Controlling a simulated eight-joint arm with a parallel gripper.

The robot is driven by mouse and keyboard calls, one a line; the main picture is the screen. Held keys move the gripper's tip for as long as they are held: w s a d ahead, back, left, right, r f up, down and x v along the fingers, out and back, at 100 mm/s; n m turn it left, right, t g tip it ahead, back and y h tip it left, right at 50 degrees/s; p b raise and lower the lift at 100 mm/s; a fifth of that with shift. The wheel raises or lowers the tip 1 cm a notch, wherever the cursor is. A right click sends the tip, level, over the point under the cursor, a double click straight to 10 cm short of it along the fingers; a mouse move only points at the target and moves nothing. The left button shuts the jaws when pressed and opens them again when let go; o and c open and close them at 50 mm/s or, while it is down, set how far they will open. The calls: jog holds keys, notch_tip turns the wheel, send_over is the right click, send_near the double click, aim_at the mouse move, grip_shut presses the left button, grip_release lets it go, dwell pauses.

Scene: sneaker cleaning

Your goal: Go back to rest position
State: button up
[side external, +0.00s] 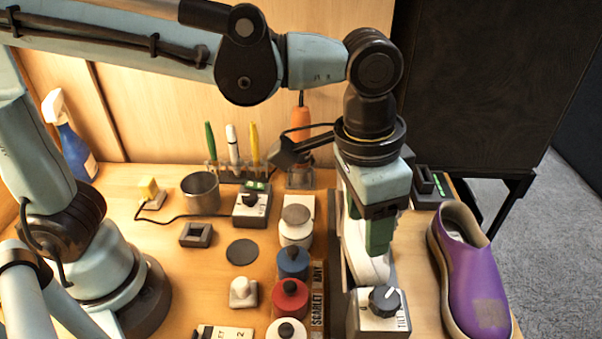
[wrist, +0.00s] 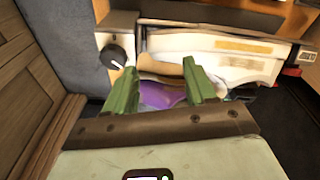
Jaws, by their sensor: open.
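A dial box (side external: 378,317) stands in front of my gripper. Several bottles, including a blue one (side external: 293,265) and a red one (side external: 290,298), line up to its left. A metal cup (side external: 201,192) and a spray bottle (side external: 70,140) are farther left. A wooden panel (side external: 160,110) closes the back.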

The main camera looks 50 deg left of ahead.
jog(key=a+f+n+t, duration=0.3)
jog(key=a+n+t, duration=0.2)
jog(key=a, duration=1.9)
jog(key=shift+s+n+t+y, duration=0.15)
jog(key=shift+n+t+y, duration=0.25)
jog(key=shift+t, duration=0.2)
